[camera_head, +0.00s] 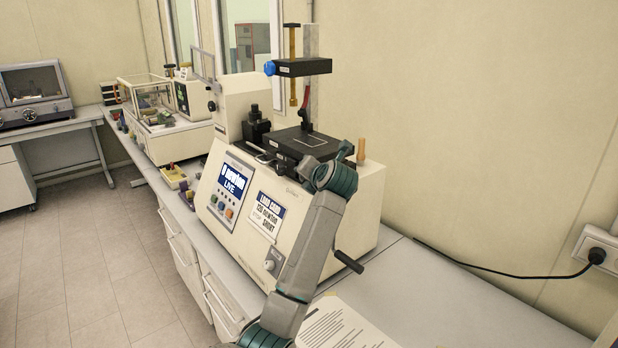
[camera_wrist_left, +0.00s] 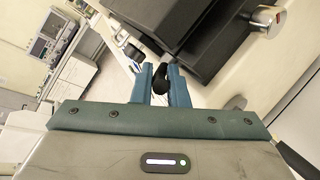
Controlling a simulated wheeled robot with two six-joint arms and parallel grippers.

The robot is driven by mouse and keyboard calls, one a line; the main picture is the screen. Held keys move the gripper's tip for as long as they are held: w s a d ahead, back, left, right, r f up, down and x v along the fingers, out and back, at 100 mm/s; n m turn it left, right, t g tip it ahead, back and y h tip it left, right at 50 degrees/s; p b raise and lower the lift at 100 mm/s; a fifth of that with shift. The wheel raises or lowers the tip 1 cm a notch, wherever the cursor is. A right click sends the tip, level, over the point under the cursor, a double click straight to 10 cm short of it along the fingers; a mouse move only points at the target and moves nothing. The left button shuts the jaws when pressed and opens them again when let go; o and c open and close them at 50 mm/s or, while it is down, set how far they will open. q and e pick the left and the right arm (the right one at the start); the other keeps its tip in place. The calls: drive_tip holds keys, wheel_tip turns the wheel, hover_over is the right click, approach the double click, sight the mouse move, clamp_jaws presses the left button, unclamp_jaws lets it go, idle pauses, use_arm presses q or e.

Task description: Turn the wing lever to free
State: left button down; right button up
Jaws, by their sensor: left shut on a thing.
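The beige test machine (camera_head: 300,215) stands on the bench with a black block (camera_head: 306,146) on top. My left arm rises in front of it, and its wrist (camera_head: 335,175) ends beside the black block. The gripper's fingers are hidden in the head view. In the left wrist view my left gripper (camera_wrist_left: 160,76) is shut on a small dark part, which looks like the wing lever (camera_wrist_left: 162,78), beside the black block (camera_wrist_left: 190,30). Its exact angle is hard to tell. My right gripper is in neither view.
A black crank handle (camera_head: 348,262) sticks out at the machine's right side. A black upper arm (camera_head: 300,67) with a blue knob stands over the block. A wooden peg (camera_head: 361,150) is at the right. A printed sheet (camera_head: 345,327) lies on the bench; the right part is clear.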

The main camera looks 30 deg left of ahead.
use_arm(q)
drive_tip(key=shift+r, duration=0.1)
drive_tip(key=c, duration=1.7)
unclamp_jaws()
drive_tip(key=shift+s+d+b, duration=0.35)
drive_tip(key=shift+d+b, duration=0.15)
drive_tip(key=shift+b, duration=0.05)
drive_tip(key=shift+r+b+v, duration=0.2)
drive_tip(key=shift+b+v, duration=2)
drive_tip(key=shift+v, duration=2.65)
